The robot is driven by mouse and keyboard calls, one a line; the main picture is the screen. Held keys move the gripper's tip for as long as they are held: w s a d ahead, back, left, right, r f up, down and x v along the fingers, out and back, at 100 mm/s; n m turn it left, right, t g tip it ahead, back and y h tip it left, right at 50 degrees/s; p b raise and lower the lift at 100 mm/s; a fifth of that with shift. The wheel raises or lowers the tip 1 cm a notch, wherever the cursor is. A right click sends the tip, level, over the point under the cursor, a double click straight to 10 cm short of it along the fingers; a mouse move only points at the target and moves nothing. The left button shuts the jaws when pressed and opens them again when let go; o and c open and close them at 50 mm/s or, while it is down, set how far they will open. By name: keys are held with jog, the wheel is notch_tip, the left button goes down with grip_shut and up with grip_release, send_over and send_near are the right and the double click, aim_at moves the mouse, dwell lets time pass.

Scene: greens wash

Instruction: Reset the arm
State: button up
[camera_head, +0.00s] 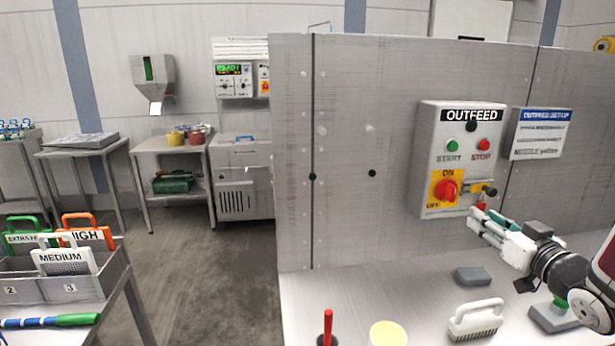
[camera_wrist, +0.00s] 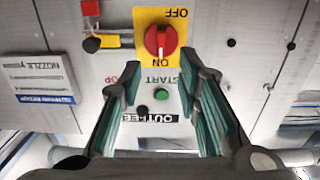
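My gripper (camera_head: 478,218) is at the right in the head view, in front of the lower right part of the OUTFEED control box (camera_head: 427,150). In the wrist view my gripper (camera_wrist: 157,80) is open. Its two green-padded fingers are spread with nothing between them, and the box face shows beyond. The picture there is upside down. The red rotary switch (camera_wrist: 161,41) sits on a yellow plate marked ON and OFF; it also shows in the head view (camera_head: 445,190). The green START button (camera_wrist: 161,94) shows between the fingers. The STOP button (camera_head: 484,144) is red.
A grey metal panel (camera_head: 300,225) stands behind the bench (camera_head: 310,300). On the bench are a white-handled brush (camera_head: 475,322), a grey block (camera_head: 472,276), a pale yellow round item (camera_head: 388,334) and a red-handled tool (camera_head: 327,325). A rack (camera_head: 90,288) with labelled tags stands left. Floor between is clear.

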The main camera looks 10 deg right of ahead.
jog(key=s+a+r+g, duration=0.1)
jog(key=s+a+g, duration=1.2)
jog(key=s+a, duration=1.1)
jog(key=shift+s+a+r, duration=0.2)
jog(key=shift+s+a, duration=0.1)
jog(key=shift+s, duration=0.95)
